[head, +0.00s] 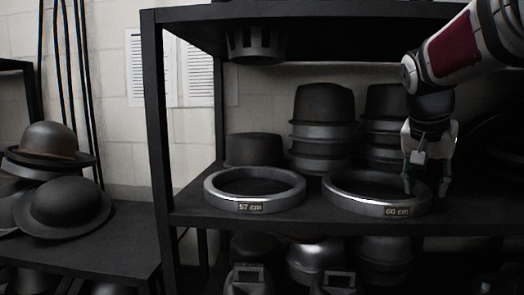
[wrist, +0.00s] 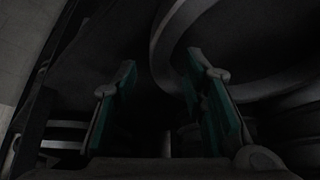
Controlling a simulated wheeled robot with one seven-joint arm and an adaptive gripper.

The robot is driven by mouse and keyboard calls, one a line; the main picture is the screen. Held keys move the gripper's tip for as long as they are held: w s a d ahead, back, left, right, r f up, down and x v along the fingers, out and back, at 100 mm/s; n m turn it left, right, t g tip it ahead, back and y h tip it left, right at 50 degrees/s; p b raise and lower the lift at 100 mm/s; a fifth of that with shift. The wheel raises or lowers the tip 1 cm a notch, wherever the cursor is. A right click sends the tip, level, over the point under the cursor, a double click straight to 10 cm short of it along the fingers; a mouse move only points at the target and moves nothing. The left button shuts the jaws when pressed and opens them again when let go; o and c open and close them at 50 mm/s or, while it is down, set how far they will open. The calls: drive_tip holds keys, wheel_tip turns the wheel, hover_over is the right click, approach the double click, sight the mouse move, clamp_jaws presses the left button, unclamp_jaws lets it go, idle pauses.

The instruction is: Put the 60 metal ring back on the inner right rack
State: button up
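The 60 metal ring (head: 345,204) is a silver hoop labelled "60 cm". It lies flat on the black rack shelf, right of the middle in the head view. My gripper (head: 426,190) points down at the ring's right side, one finger over the ring's inside and the other past its outer edge. In the wrist view my gripper (wrist: 160,75) has its two green-padded fingers apart, with a curved grey rim (wrist: 166,62) showing between them. The fingers look open; contact with the ring cannot be told in the dark wrist view.
A second silver ring labelled "57 cm" (head: 228,205) lies to the left. Stacked dark hats (head: 324,103) stand behind the rings. The rack's left post (head: 155,115) is upright beside them. Hats (head: 64,206) sit on a lower surface at left. More metal forms fill the space below.

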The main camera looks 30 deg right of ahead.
drive_tip(key=v, duration=0.8)
drive_tip(key=w+a+f+n+t+y, duration=0.1)
drive_tip(key=a+f+n, duration=0.3)
drive_tip(key=a, duration=0.5)
drive_tip(key=w+a+f+n+t+y, duration=0.15)
drive_tip(key=a+f+n, duration=0.3)
drive_tip(key=a, duration=0.45)
drive_tip(key=s+a+f+n+y, duration=0.1)
drive_tip(key=s+a+f+n, duration=0.1)
drive_tip(key=a+f, duration=0.3)
drive_tip(key=s+a+f+n+y, duration=0.2)
drive_tip(key=s+a+f+n, duration=0.1)
drive_tip(key=a, duration=0.4)
wheel_tip(320, 180, down, 3)
drive_tip(key=shift+a+r+n+t+b, duration=0.15)
drive_tip(key=shift+a+n+t+b, duration=0.2)
drive_tip(key=shift+n+t, duration=0.1)
drive_tip(key=shift+s, duration=0.15)
